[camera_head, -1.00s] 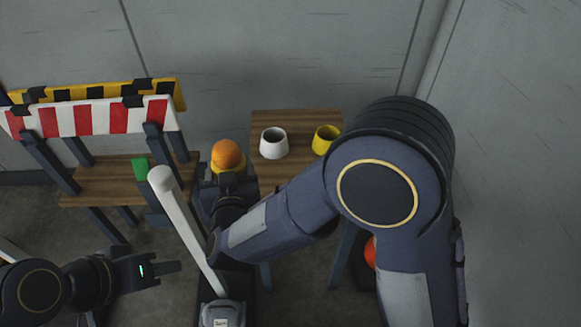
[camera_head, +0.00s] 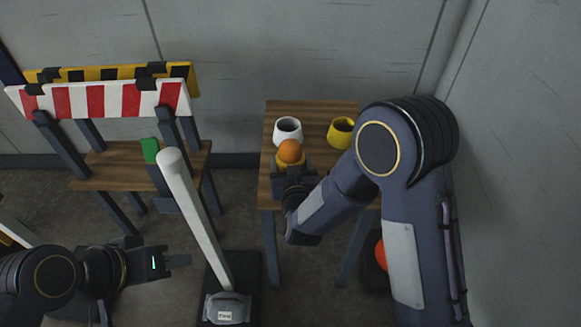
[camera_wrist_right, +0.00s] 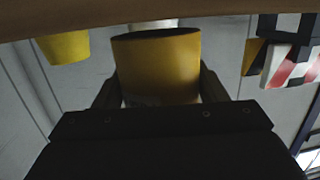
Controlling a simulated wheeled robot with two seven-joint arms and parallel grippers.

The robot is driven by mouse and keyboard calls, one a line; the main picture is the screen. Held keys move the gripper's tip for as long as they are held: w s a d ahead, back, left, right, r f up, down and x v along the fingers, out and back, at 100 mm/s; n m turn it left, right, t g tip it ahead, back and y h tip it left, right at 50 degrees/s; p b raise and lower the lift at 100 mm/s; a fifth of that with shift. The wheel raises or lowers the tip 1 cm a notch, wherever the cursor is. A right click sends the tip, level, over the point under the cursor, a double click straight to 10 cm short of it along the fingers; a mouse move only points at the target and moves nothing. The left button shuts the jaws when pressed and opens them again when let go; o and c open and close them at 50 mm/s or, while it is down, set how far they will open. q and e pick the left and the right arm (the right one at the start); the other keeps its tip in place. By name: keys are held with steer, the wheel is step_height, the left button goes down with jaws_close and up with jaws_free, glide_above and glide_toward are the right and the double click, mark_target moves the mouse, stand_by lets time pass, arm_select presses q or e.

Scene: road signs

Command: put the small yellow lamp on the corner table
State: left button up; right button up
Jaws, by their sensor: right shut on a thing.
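The small yellow lamp, with a round orange top (camera_head: 290,151) and a yellow base (camera_head: 289,163), is held upright in my right gripper (camera_head: 291,170). It is over the front left part of the wooden corner table (camera_head: 312,108); I cannot tell whether it touches the top. In the right wrist view the lamp's yellow base (camera_wrist_right: 157,68) sits between the two fingers, and a wooden edge (camera_wrist_right: 100,12) crosses the top. My left gripper (camera_head: 178,261) is low at the left, away from the lamp, seen from the side; its jaw gap cannot be made out.
A white cup (camera_head: 287,131) and a yellow cup (camera_head: 341,133) stand behind the lamp on the table. A pale post (camera_head: 195,205) on a dark base rises in front. A striped barrier (camera_head: 105,100) and a wooden shelf (camera_head: 120,172) with a green-topped item (camera_head: 150,150) are left.

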steer(key=shift+f, duration=0.35)
steer(key=shift+f, duration=0.2)
steer(key=o, duration=1.2)
